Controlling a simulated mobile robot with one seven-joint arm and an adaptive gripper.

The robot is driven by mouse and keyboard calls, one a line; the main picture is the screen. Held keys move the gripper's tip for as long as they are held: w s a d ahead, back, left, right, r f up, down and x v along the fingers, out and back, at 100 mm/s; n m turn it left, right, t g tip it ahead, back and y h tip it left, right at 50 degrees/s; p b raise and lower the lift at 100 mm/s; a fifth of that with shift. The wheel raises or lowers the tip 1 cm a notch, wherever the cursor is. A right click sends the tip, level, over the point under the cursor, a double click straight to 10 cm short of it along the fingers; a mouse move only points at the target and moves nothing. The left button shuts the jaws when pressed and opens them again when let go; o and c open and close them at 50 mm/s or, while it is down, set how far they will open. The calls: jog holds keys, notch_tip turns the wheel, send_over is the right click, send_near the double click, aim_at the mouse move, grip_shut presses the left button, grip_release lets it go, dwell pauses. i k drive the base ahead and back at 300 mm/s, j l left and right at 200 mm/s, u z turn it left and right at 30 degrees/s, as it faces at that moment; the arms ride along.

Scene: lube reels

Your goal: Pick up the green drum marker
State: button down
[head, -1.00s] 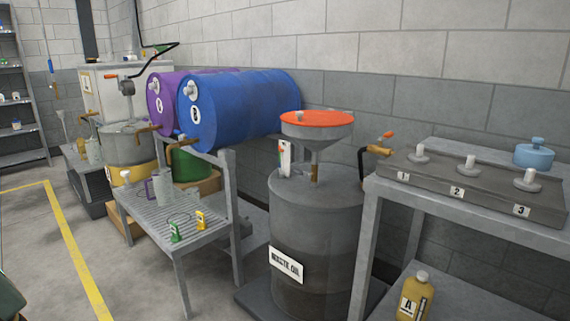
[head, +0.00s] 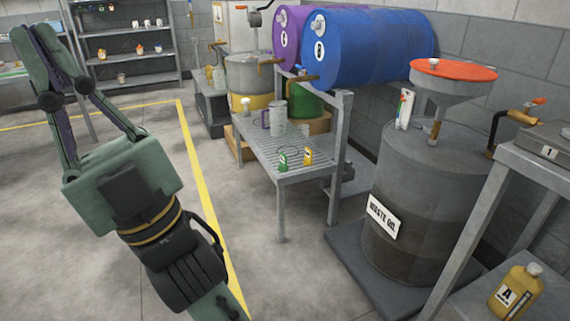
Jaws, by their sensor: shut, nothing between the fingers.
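The green drum marker (head: 283,159) is a small green tag with a pale label. It stands on the slatted top of a low metal bench (head: 262,160), near its front edge. A similar yellow marker (head: 308,156) stands just right of it, and a thin dark ring shows by them. My gripper (head: 33,38) is at the left of the head view, well left of the bench and apart from the markers. Its fingers point up and away, meet at the tips and hold nothing.
A purple drum (head: 287,42) and a blue drum (head: 375,48) lie above the bench's back. A grey waste-oil drum (head: 410,185) with an orange-topped funnel (head: 452,75) stands right. The floor before the bench is clear.

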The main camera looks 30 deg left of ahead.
aim_at(283, 166)
jog(key=i+j+u, duration=0.15)
jog(key=i+j, duration=0.3)
jog(key=i+j+u, duration=0.15)
jog(key=i+j, duration=0.25)
jog(key=i+j+u, duration=0.15)
jog(key=i+j, duration=0.2)
jog(key=i, duration=0.25)
jog(key=i+j+u, duration=0.1)
jog(key=i+j, duration=0.2)
jog(key=i, duration=0.2)
